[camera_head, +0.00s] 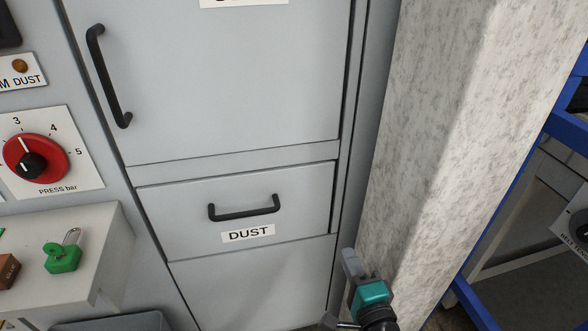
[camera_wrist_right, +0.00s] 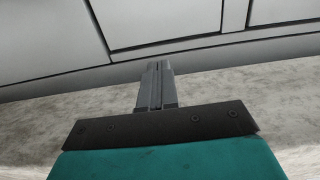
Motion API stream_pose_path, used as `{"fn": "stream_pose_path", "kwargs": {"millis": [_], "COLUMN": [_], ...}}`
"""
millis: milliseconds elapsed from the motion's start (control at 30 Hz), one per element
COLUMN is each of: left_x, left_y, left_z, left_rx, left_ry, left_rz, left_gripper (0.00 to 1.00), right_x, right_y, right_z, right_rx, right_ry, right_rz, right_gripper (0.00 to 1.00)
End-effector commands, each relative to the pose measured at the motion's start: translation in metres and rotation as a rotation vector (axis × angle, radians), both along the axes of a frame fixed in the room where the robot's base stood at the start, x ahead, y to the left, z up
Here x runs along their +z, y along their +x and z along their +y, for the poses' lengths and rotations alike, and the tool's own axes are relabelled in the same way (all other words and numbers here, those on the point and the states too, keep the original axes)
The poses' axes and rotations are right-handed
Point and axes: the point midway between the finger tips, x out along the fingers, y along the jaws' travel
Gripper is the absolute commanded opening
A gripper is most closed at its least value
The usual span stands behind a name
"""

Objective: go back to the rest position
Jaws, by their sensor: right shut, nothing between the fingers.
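My right gripper (camera_head: 349,262) is at the bottom of the head view, in front of the foot of the pale mottled pillar. Its grey fingers point up and it holds nothing. In the right wrist view my right gripper (camera_wrist_right: 157,66) shows its two fingers pressed together, with cabinet panels beyond the tips. My left gripper is not in the head view.
The grey cabinet has a closed DUST drawer (camera_head: 236,200) and a closed door (camera_head: 215,90). The mottled pillar (camera_head: 450,120) stands right of it. A shelf (camera_head: 75,230) at left holds a green padlock (camera_head: 62,257) and a brown block (camera_head: 8,271). A blue frame (camera_head: 520,200) is at right.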

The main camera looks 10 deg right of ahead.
Motion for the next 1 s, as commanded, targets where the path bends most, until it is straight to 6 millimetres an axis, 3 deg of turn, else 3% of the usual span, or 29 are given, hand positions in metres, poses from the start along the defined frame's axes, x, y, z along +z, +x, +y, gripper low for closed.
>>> {"fn": "stream_pose_path", "kwargs": {"millis": [133, 233, 333, 433, 633, 767, 1000], "left_x": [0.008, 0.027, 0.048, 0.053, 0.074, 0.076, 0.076], "left_y": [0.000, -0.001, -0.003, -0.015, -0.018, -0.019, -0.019], "left_z": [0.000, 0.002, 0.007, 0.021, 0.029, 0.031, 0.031], "left_rx": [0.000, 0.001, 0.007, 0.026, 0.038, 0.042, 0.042], "left_ry": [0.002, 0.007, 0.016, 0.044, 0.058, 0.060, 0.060], "left_rz": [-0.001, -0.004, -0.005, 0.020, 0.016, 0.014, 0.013], "left_gripper": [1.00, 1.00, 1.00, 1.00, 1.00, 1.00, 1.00], "right_x": [0.006, 0.018, 0.031, 0.036, 0.039, 0.037, 0.037], "right_y": [-0.004, -0.017, -0.039, -0.065, -0.106, -0.118, -0.118], "right_z": [0.003, 0.014, 0.026, 0.031, 0.021, 0.014, 0.014], "right_rx": [0.020, 0.089, 0.205, 0.334, 0.541, 0.601, 0.603], "right_ry": [-0.052, -0.246, -0.568, -0.918, -1.440, -1.583, -1.588], "right_rz": [0.011, 0.049, 0.106, 0.167, 0.258, 0.284, 0.285], "right_gripper": [0.00, 0.00, 0.00, 0.00, 0.00, 0.00, 0.00]}}
